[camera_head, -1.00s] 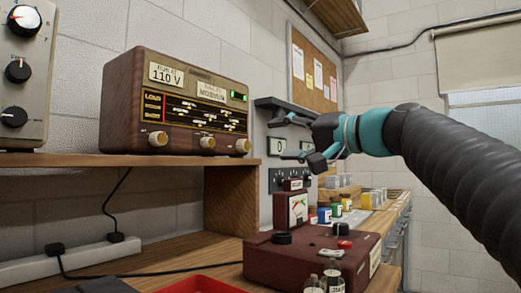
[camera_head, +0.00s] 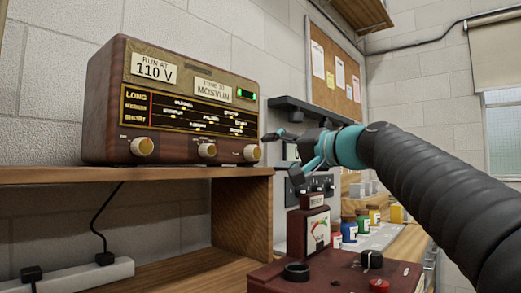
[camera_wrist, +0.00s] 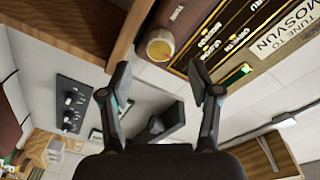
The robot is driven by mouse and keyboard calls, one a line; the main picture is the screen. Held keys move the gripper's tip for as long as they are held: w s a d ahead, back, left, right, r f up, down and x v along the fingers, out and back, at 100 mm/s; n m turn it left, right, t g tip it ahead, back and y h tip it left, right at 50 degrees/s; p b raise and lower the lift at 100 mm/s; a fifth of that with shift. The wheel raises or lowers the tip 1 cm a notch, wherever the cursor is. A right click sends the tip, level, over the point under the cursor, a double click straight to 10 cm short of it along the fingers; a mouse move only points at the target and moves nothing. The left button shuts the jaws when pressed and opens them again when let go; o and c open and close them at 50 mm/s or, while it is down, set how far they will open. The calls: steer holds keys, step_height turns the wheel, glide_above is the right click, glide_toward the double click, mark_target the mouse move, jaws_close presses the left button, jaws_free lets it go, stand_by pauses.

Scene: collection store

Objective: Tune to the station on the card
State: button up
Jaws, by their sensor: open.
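A brown wooden radio (camera_head: 106,120) stands on a wooden shelf. A card (camera_head: 213,89) on its front reads "TUNE TO MOSVUN"; the card also shows in the wrist view (camera_wrist: 300,42). The dark dial (camera_head: 187,113) has rows marked LONG, MEDIUM and SHORT, and a red upright line near its left end. Below are a left knob (camera_head: 142,147), a middle knob (camera_head: 207,150) and a right knob (camera_head: 252,153). My gripper (camera_head: 281,152) is open and empty, just right of the right knob. In the wrist view the right knob (camera_wrist: 160,46) lies beyond my open fingertips (camera_wrist: 160,74), apart from them.
A second card (camera_head: 153,67) reads "RUN AT 110 V", and a green lamp (camera_head: 246,94) glows. The shelf edge (camera_head: 130,174) runs below the radio. A dark red device with a meter (camera_head: 318,232) stands below my gripper. A socket panel (camera_wrist: 72,103) is on the wall.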

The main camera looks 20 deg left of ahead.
mark_target(257, 153)
steer(key=shift+p+x, duration=0.55)
steer(key=shift+x, duration=2.15)
steer(key=shift+c, duration=0.2)
steer(key=c, duration=1.1)
